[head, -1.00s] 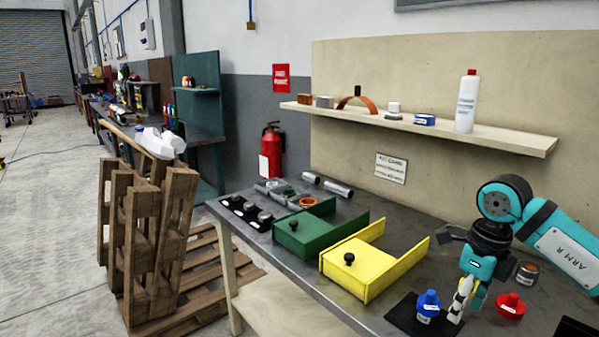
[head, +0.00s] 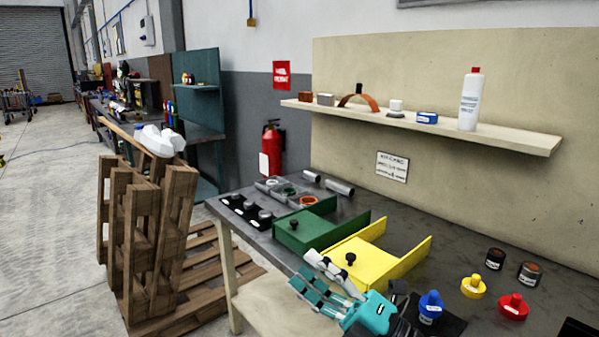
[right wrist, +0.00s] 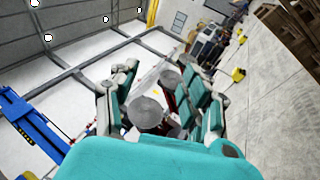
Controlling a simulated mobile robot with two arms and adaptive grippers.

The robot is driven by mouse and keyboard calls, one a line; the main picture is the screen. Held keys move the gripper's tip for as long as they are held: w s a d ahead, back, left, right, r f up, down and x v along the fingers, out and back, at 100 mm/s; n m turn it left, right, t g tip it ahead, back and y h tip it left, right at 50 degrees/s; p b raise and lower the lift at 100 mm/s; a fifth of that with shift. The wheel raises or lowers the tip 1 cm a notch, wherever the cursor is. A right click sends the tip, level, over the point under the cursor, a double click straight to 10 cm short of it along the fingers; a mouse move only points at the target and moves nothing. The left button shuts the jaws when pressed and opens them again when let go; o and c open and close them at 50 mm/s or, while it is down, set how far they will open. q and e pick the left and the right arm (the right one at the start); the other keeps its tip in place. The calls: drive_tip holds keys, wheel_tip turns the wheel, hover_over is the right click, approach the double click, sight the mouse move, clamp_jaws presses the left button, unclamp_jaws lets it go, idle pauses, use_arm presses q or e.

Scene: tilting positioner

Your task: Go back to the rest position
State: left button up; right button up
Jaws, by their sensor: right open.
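My right gripper (head: 306,270) is teal and grey and open. It is at the front edge of the table in the head view, in front of the yellow box, its fingers pointing to the left and up. The right wrist view shows the same gripper (right wrist: 160,85) with nothing between its fingers and the hall floor beyond. A yellow knobbed piece (head: 473,287), a red one (head: 513,305) and a blue one (head: 430,304) stand on the table to its right, apart from the fingers. My left gripper is not in view.
The yellow box (head: 370,268) and green box (head: 310,235) stand on the dark table (head: 455,250). A shelf (head: 500,137) runs along the wall. A wooden pallet stack (head: 145,230) stands left of the table.

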drive_tip(key=w+d+f+m+t+h, duration=0.1)
drive_tip(key=d+f+m+t+h, duration=0.4)
drive_tip(key=m+h, duration=0.4)
drive_tip(key=w+d+f+m+t+h, duration=0.1)
drive_tip(key=d+f+m+t+h, duration=0.1)
drive_tip(key=d+f+m+h, duration=0.8)
drive_tip(key=s+d+f+m+g, duration=0.2)
drive_tip(key=s+f+m+g, duration=0.3)
drive_tip(key=f+m, duration=0.15)
drive_tip(key=s+d+f+m+g, duration=0.1)
drive_tip(key=s+f+m+g, duration=0.1)
drive_tip(key=s+f+g, duration=0.65)
drive_tip(key=s+d+f+m+g, duration=0.15)
drive_tip(key=s+f, duration=0.45)
drive_tip(key=s, duration=0.7)
wheel_tip(320, 180, down, 27)
drive_tip(key=s+g, duration=0.2)
drive_tip(key=s+d+f, duration=0.2)
drive_tip(key=s+f, duration=1.3)
drive_tip(key=shift+s+g+h, duration=0.3)
drive_tip(key=shift+g+h, duration=0.1)
